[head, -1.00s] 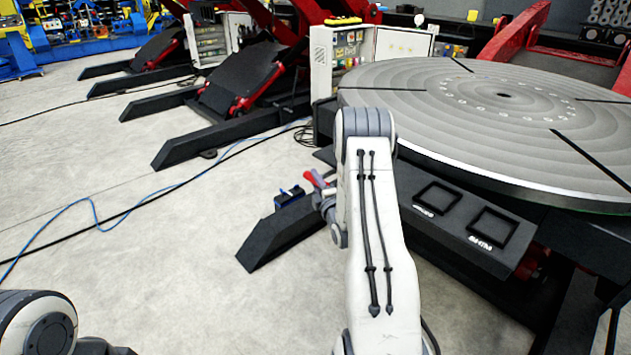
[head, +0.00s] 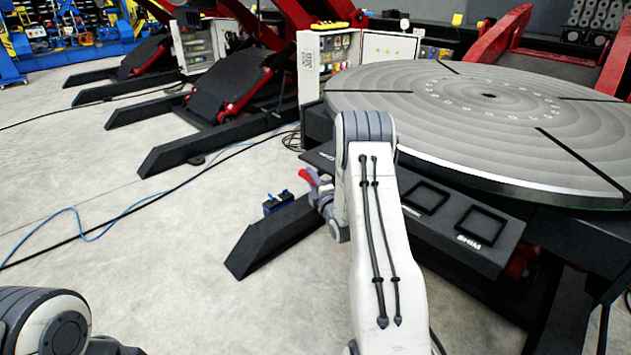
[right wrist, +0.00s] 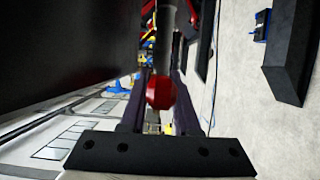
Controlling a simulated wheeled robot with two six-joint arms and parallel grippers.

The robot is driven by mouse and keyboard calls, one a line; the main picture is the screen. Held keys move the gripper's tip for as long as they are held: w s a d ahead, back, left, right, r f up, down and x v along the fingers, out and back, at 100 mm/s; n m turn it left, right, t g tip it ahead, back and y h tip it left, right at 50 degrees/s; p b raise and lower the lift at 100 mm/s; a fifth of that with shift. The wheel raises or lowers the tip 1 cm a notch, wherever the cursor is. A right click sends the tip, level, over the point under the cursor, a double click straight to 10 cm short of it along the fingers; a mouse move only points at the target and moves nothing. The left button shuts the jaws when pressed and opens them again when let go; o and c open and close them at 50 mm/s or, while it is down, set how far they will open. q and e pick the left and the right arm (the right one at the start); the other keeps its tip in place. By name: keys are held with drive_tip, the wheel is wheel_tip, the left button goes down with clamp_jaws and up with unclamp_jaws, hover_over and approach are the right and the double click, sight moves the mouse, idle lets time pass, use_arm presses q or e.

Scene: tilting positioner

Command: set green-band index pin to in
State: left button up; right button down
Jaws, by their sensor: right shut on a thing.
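My right gripper (head: 317,188) is low beside the near left side of the round table, mostly hidden behind my right arm. A red piece (head: 305,175) shows at its fingertips. In the right wrist view, a red round knob (right wrist: 160,92) sits between the two dark fingers of the gripper (right wrist: 159,98), which are shut on it. A grey cylinder (right wrist: 166,22) shows beyond the knob. I see no green band on the knob, and I cannot tell whether the pin is in or out.
The large grey round table (head: 400,95) fills the right side. A black ledge with two square recesses (head: 450,240) runs below it. A black floor foot (head: 255,245) and small blue-black blocks (head: 277,202) lie left of my gripper. Open concrete floor (head: 130,280) is further left.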

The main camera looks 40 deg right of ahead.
drive_tip(key=c, duration=0.6)
unclamp_jaws()
drive_tip(key=shift+d, duration=0.4)
drive_tip(key=shift+c, duration=0.2)
drive_tip(key=shift+a, duration=0.15)
drive_tip(key=shift+a, duration=0.1)
drive_tip(key=shift+a+r, duration=0.1)
